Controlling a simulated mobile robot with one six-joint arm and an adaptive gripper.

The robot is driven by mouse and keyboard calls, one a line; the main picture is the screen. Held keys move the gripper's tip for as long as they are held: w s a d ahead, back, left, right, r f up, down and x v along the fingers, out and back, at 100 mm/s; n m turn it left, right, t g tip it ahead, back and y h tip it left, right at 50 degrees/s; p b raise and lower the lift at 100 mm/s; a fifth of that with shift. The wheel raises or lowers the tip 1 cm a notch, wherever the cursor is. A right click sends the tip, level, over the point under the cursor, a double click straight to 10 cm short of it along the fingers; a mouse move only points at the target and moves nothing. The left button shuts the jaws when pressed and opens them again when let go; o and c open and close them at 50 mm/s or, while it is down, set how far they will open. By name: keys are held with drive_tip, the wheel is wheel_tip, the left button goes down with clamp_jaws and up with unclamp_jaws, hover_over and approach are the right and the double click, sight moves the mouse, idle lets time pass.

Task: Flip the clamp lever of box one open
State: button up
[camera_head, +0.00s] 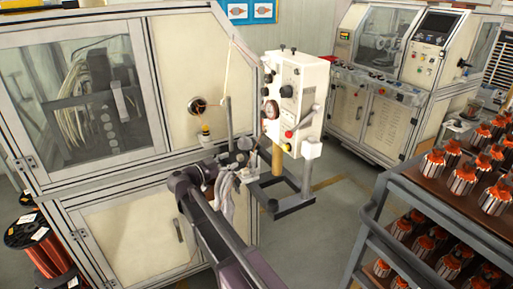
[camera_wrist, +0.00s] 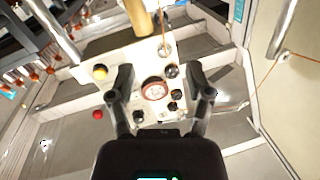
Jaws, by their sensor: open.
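A cream control box (camera_head: 296,95) with a gauge, dark knobs and coloured buttons stands beside the winding machine in the head view. Its panel (camera_wrist: 140,72) also shows in the wrist view, turned over, with a round red-rimmed gauge (camera_wrist: 154,89). A grey lever-like bar (camera_head: 309,117) runs down the box's right side; I cannot tell if it is the clamp lever, nor its position. My gripper (camera_head: 246,152) is just left of and below the box. In the wrist view my gripper (camera_wrist: 160,76) has its fingers wide apart, either side of the gauge, with nothing between them.
The cream winding machine (camera_head: 130,205) stands close on the left. A dark rack (camera_head: 395,195) with several orange-topped armatures is at the right. Another machine (camera_head: 376,110) stands behind. A wooden post (camera_head: 277,160) and dark frame are below the box. Floor is clear between box and rack.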

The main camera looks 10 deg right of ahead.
sight(258, 147)
drive_tip(key=shift+x, duration=6.75)
drive_tip(key=shift+f, duration=0.1)
clamp_jaws()
